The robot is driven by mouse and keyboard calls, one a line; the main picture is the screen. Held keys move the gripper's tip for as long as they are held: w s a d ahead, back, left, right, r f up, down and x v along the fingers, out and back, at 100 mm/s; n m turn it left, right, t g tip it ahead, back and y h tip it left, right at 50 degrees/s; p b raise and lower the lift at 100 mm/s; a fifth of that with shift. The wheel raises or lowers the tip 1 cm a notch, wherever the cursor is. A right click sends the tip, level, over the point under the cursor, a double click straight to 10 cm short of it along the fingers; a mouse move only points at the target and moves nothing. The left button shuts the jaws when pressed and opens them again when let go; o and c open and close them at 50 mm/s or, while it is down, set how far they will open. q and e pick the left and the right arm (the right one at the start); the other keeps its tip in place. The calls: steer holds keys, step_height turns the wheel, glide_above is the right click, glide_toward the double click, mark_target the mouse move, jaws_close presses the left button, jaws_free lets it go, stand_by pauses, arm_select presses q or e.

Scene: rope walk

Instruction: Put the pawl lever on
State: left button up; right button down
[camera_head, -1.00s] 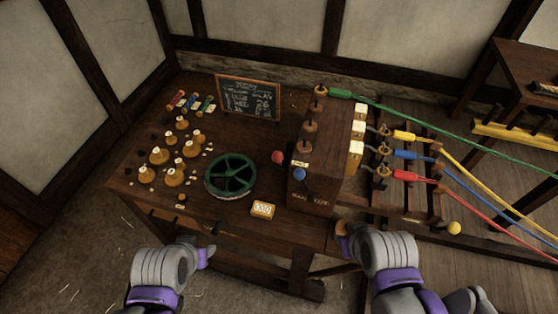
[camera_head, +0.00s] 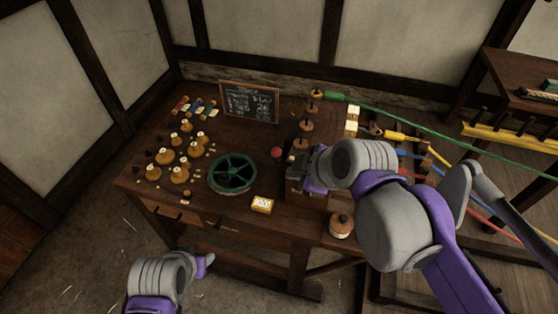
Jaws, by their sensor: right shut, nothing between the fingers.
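Two ball-topped levers stood on the dark wooden headstock box (camera_head: 312,190). The red knob (camera_head: 276,153) shows at the box's left side. The blue knob is hidden now behind my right gripper (camera_head: 298,170). That gripper is shut and empty, at the front top of the box where the blue knob was. I cannot tell whether it touches the lever. No label I can read says which lever is the pawl. My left gripper (camera_head: 207,262) is low in front of the bench, away from the levers; its fingers are too small to judge.
A green handwheel (camera_head: 232,173), a cream card box (camera_head: 262,204) and several brass-coloured weights (camera_head: 180,174) stand on the bench. A chalkboard (camera_head: 249,101) stands behind. Coloured ropes, including a green rope (camera_head: 420,117), run off to the right. A round wooden piece (camera_head: 341,225) sits at the bench's front right.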

steer(key=w+a+f, duration=0.3)
steer(key=w+f, duration=0.4)
steer(key=w, duration=0.2)
stand_by(0.4)
steer(key=shift+w+d+r, duration=0.1)
steer(key=shift+w+r, duration=0.05)
steer(key=shift+w, duration=0.05)
